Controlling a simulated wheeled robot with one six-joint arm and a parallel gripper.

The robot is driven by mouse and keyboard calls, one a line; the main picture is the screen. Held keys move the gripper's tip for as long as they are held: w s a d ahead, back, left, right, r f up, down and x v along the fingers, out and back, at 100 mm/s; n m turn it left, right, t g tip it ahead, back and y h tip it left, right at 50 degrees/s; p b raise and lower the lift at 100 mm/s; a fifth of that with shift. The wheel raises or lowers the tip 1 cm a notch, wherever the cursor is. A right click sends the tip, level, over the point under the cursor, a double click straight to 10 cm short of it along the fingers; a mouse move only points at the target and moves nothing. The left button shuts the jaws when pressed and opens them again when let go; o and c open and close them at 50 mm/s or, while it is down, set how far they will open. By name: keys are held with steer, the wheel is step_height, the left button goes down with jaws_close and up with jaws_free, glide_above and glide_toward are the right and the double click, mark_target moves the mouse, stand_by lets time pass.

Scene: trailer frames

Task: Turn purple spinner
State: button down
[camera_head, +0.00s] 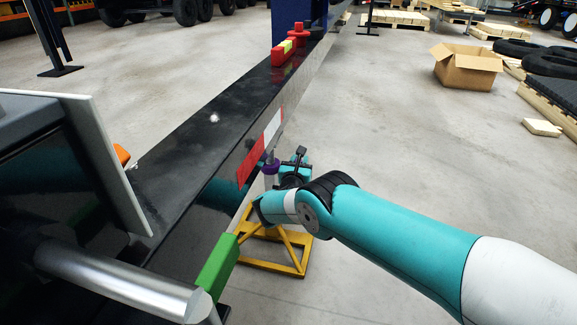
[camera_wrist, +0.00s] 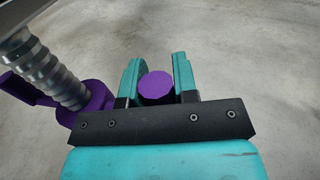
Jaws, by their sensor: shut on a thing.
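The purple spinner (camera_head: 271,167) is a collar around a grey metal post beside the black trailer beam. In the wrist view, the purple spinner (camera_wrist: 98,97) sits at the left around a ribbed grey screw. Its round purple end knob (camera_wrist: 156,88) is between the two teal fingers of my gripper (camera_wrist: 157,70). The fingers are shut on this knob. The part linking knob and collar is hidden behind my black gripper plate. In the head view, my gripper (camera_head: 296,168) is just right of the spinner, partly covered by my own wrist.
The black trailer beam (camera_head: 190,150) with a red and white strip (camera_head: 260,146) runs along the left. A yellow stand (camera_head: 290,268) is on the floor below my wrist. A green block (camera_head: 217,265) is at the near left. Open floor lies to the right.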

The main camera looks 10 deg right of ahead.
steer(key=shift+w+a+b+v, duration=0.15)
steer(key=shift+b+v, duration=0.2)
steer(key=shift+v, duration=0.45)
steer(key=shift+a+b+v, duration=0.2)
steer(key=shift+b+v, duration=0.2)
steer(key=shift+v, duration=0.35)
steer(key=shift+w+a+b+v, duration=0.15)
steer(key=shift+b+v, duration=0.2)
steer(key=shift+v, duration=0.45)
steer(key=shift+s+f, duration=0.15)
steer(key=c, duration=0.9)
jaws_free()
steer(key=shift+a, duration=0.1)
